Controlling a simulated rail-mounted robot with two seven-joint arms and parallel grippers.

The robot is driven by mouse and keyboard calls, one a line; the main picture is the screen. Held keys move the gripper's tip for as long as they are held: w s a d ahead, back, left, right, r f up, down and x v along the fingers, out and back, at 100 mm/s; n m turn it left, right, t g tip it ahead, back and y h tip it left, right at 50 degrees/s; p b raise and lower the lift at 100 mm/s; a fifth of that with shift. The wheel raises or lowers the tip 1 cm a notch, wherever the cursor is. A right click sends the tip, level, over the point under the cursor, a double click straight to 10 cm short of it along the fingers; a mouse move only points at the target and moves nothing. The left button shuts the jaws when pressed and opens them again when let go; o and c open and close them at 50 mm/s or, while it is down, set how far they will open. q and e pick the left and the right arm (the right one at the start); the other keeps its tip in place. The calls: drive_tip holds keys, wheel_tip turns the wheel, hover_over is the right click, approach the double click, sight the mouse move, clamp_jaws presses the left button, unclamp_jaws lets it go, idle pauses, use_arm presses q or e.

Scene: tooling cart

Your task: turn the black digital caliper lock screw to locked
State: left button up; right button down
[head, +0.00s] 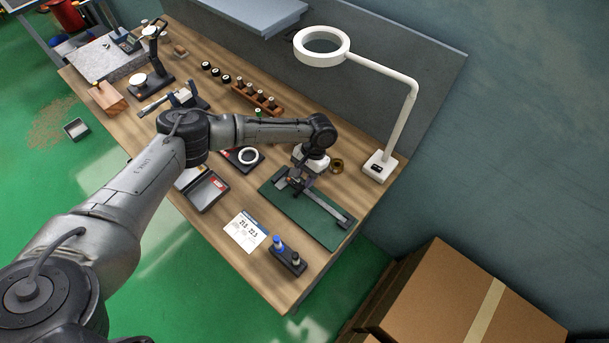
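The black digital caliper (325,204) lies on a dark green mat (300,220) at the right end of the wooden bench, its beam running down to the right. My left gripper (296,186) reaches down from above over the caliper's upper left part, at or very near its slider. The fingers are small and dark against the caliper, so I cannot tell whether they are open or shut, or whether they touch it. The lock screw cannot be made out; the gripper covers that area. My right gripper is not in view.
A white ring lamp (383,166) stands at the bench's right end, its arm rising behind. A brass ring (337,165) lies near my wrist. A printed card (246,232) and a small holder with bottles (288,260) lie in front. Cardboard boxes (470,305) stand at lower right.

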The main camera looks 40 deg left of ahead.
use_arm(q)
clamp_jaws()
